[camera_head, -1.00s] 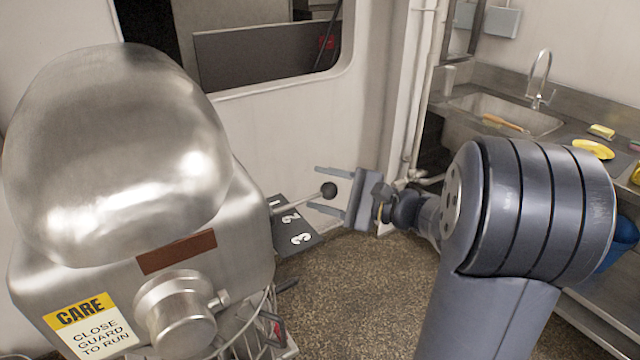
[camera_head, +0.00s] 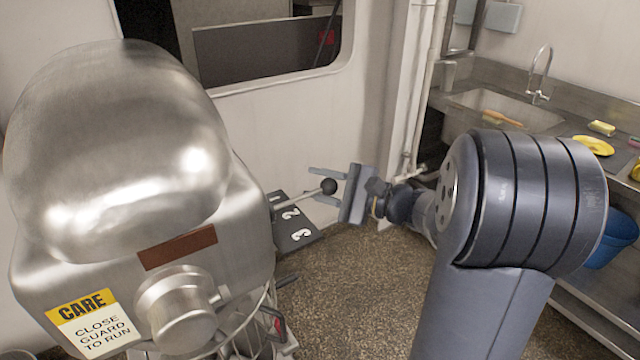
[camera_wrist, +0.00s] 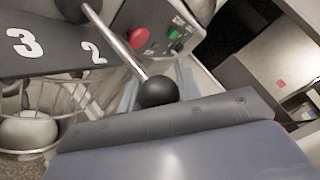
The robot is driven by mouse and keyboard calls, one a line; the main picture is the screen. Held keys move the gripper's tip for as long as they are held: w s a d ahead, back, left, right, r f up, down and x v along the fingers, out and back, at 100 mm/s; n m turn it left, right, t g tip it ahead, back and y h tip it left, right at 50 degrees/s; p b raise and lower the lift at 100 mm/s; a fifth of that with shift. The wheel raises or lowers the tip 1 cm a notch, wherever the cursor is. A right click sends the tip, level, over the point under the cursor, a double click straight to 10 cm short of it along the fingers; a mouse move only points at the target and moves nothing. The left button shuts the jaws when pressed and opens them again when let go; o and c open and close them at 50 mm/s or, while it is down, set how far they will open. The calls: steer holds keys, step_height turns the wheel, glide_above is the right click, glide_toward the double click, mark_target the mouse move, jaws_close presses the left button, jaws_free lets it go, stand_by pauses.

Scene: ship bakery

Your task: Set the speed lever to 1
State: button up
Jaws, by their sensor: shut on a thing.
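The speed lever (camera_head: 302,196) is a thin metal rod with a black ball knob (camera_head: 329,186), reaching right from the steel mixer (camera_head: 110,150). Below it is a dark plate (camera_head: 310,240) with white numerals 2 and 3. The rod lies on the far side of the 2; I cannot make out a 1. My gripper (camera_head: 312,185) has a finger on either side of the lever, shut on it near the knob. In the wrist view the lever (camera_wrist: 118,42) and its knob (camera_wrist: 158,91) stand before the gripper palm, with the 2 and 3 to the left.
In the wrist view a red button (camera_wrist: 139,37) and a green button (camera_wrist: 173,33) sit on a panel close behind the lever. A wire basket guard (camera_wrist: 75,105) is at lower left. The wall (camera_head: 300,130) is behind the lever. A sink (camera_head: 500,108) and blue bucket (camera_head: 608,243) are at right.

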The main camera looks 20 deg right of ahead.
jaws_close()
steer(key=shift+w, duration=0.1)
steer(key=shift+w+a+n+g+y, duration=0.45)
steer(key=shift+w+n+g+y, duration=0.2)
steer(key=shift+g, duration=0.35)
steer(key=shift+w+a+n+g+y, duration=0.4)
steer(key=shift+w+a+n+g, duration=0.15)
steer(key=shift+n+g, duration=0.35)
steer(key=shift+w+a+n+g+y, duration=0.4)
steer(key=shift+w+n+g+y, duration=0.2)
steer(key=shift+g, duration=0.5)
steer(key=o, duration=1)
jaws_free()
steer(key=shift+s+d+t+b, duration=0.1)
steer(key=shift+t+b, duration=0.2)
